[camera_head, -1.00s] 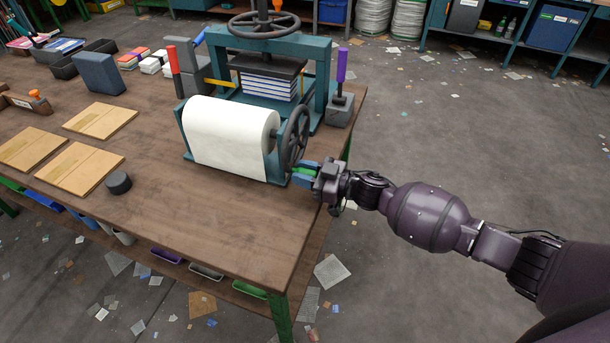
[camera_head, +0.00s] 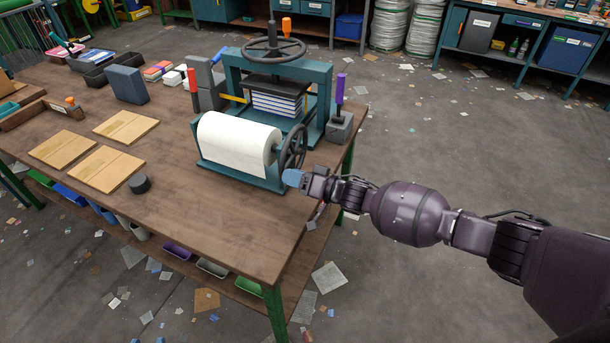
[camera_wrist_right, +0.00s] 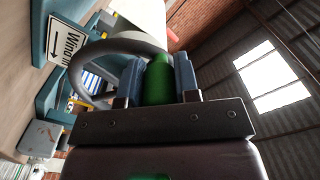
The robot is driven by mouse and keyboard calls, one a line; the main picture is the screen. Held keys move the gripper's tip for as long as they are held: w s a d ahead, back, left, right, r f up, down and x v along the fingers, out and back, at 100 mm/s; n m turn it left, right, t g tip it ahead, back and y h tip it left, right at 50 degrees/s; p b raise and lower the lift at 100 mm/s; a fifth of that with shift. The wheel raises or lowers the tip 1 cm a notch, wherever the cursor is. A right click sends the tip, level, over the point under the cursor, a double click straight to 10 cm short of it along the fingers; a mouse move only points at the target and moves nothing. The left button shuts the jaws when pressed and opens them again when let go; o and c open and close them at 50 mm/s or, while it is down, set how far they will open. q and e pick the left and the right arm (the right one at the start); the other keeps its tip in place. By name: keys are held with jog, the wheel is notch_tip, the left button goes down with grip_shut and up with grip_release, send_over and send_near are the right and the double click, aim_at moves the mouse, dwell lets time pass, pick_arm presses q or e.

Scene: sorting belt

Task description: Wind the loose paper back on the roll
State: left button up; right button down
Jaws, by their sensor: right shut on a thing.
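The white paper roll (camera_head: 235,142) lies across a teal stand (camera_head: 238,178) at the table's edge. Its paper drapes down the front, and the stand's front bar shows below it. A dark hand wheel (camera_head: 291,147) is on the roll's right end; its grey rim also shows in the right wrist view (camera_wrist_right: 115,45). My right gripper (camera_head: 292,178) is at the wheel's lower right side. In the right wrist view its two blue fingers are shut on the wheel's green handle (camera_wrist_right: 158,82). The head view hides most of the handle. My left gripper is not in view.
A teal press (camera_head: 322,95) stands behind the roll. A purple-handled tool in a grey block (camera_head: 340,125) is to its right. Boards (camera_head: 105,168) and a dark round weight (camera_head: 139,184) lie left. A sign reading "Wind in" (camera_wrist_right: 65,45) has an arrow. The front table top is clear.

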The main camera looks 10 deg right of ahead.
aim_at(289, 145)
jog(key=shift+r+m+p, duration=0.45)
jog(key=shift+r+m, duration=0.3)
jog(key=shift+m, duration=0.15)
jog(key=shift+w+d+r+m+p, duration=0.1)
jog(key=shift+r+m+p, duration=0.4)
jog(key=shift+m, duration=0.5)
jog(key=shift+w+d+r+m, duration=0.1)
jog(key=shift+w+r+m, duration=0.1)
jog(key=shift+r+m, duration=0.55)
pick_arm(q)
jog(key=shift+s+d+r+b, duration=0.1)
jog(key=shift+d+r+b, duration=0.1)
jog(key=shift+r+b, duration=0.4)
pick_arm(e)
jog(key=shift+w+d+r+m, duration=0.25)
jog(key=shift+w+r+m, duration=0.15)
jog(key=shift+m, duration=0.7)
jog(key=shift+w+d+r+m, duration=0.3)
jog(key=shift+r+m, duration=0.2)
jog(key=shift+m, duration=0.65)
jog(key=shift+w+d+r+m, duration=0.2)
jog(key=shift+w+r+m, duration=0.2)
jog(key=shift+m, duration=0.7)
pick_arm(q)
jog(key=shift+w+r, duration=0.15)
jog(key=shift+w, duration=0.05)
pick_arm(e)
jog(key=shift+r, duration=0.1)
